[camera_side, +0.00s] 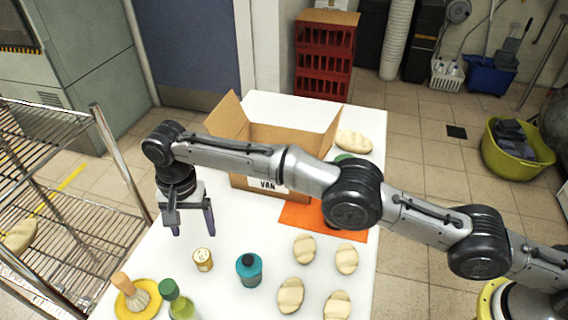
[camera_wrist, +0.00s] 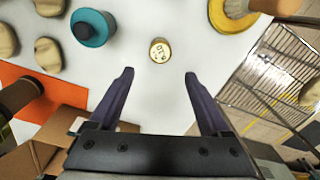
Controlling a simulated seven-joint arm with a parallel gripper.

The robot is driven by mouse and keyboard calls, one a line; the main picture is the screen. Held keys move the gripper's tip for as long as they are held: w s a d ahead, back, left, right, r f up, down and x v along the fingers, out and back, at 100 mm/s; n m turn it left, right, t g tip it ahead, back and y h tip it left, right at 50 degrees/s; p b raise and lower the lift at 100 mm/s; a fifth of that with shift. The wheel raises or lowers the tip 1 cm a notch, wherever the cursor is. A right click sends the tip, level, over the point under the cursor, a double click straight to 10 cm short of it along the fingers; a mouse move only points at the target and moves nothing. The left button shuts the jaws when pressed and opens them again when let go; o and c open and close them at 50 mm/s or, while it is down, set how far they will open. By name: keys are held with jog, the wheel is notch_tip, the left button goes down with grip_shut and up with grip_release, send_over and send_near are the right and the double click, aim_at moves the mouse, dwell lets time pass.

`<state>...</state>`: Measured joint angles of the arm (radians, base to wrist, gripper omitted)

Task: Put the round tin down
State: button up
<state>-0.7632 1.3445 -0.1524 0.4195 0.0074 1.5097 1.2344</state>
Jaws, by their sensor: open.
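The round tin (camera_side: 203,260), small with a tan side and a pale printed lid, stands upright on the white table (camera_side: 225,290). It also shows in the wrist view (camera_wrist: 159,50), lid up, beyond the fingertips and centred between their lines. My gripper (camera_side: 193,233) is open and empty, pointing down over the table near its left edge. In the wrist view its two dark fingers (camera_wrist: 159,74) are wide apart, with only bare table between them. The tin is apart from both fingers.
A teal jar (camera_side: 249,270) stands right of the tin. A yellow dish with a brush (camera_side: 136,298) and a green-capped bottle (camera_side: 178,301) are in front. Several beige loaf-shaped things (camera_side: 291,295) lie to the right. An open cardboard box (camera_side: 243,182) and an orange mat (camera_side: 297,217) lie behind.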

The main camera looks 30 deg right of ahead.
jog(key=d+r+n+t, duration=0.2)
jog(key=d+r, duration=1.8)
jog(key=r, duration=0.1)
jog(key=s+d+r+n+t, duration=0.1)
jog(key=s+d+r, duration=0.25)
jog(key=d, duration=0.25)
jog(key=s+d+r, duration=0.3)
jog(key=s+d, duration=0.2)
jog(key=d, duration=0.2)
jog(key=s+d+f+t, duration=0.1)
jog(key=s+d+f, duration=0.1)
jog(key=s+d, duration=0.2)
jog(key=s+d+f+n, duration=0.1)
jog(key=s+d+f, duration=0.2)
jog(key=s, duration=0.8)
jog(key=s+d+f+n+t, duration=0.1)
jog(key=s+d+f, duration=0.2)
jog(key=s+d, duration=0.2)
jog(key=shift+s+d+f+t, duration=0.15)
jog(key=shift+s+d+t, duration=0.15)
jog(key=shift+s, duration=0.95)
